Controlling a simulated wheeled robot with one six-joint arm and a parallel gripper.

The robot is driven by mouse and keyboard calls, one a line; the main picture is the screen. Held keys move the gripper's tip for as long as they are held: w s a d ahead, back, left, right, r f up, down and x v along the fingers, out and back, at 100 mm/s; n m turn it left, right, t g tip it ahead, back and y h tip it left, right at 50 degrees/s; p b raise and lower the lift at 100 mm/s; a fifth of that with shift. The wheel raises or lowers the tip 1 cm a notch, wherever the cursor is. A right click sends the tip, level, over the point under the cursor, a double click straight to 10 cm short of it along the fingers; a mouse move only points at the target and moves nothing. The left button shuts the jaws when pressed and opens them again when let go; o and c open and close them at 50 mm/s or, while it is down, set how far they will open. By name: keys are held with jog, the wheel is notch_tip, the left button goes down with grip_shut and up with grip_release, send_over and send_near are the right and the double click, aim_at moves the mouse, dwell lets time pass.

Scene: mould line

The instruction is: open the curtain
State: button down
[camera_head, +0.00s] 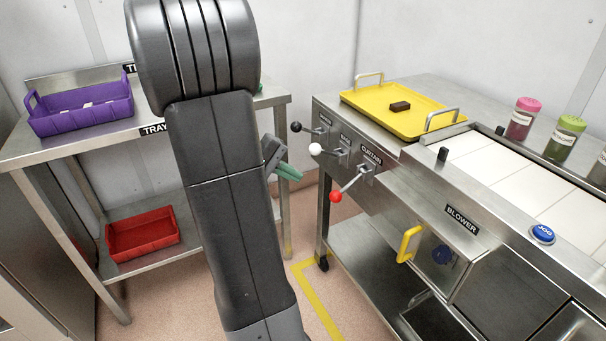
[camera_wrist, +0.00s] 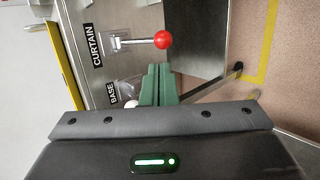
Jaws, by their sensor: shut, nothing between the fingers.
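The curtain lever has a red ball knob (camera_head: 336,196) on a metal rod, under a CURTAIN label (camera_head: 371,155) on the machine's end panel. In the head view its rod slants down and left. In the wrist view the red knob (camera_wrist: 163,40) is just beyond my fingertips. My gripper (camera_head: 290,172) has green fingers, shut and empty, left of the red knob and apart from it. The shut fingers also show in the wrist view (camera_wrist: 158,84), partly covering the white knob of the BASE lever. No curtain can be made out for certain.
Levers with a white knob (camera_head: 315,149) and a black knob (camera_head: 296,127) sit beside the curtain lever. A yellow tray (camera_head: 432,121) with a brown block (camera_head: 400,106) lies on top. A yellow handle (camera_head: 409,243) sticks out below. A table with a purple tray (camera_head: 80,122) stands left.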

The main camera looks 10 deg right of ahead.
jog(key=s+a+r, duration=0.1)
jog(key=a+r, duration=0.1)
jog(key=a, duration=0.4)
jog(key=shift+a+p, duration=0.15)
jog(key=shift+p, duration=0.2)
jog(key=w+d+f+b, duration=0.1)
jog(key=d+f, duration=0.3)
jog(key=d, duration=0.8)
jog(key=shift+w+b, duration=0.35)
jog(key=shift+a+r, duration=0.1)
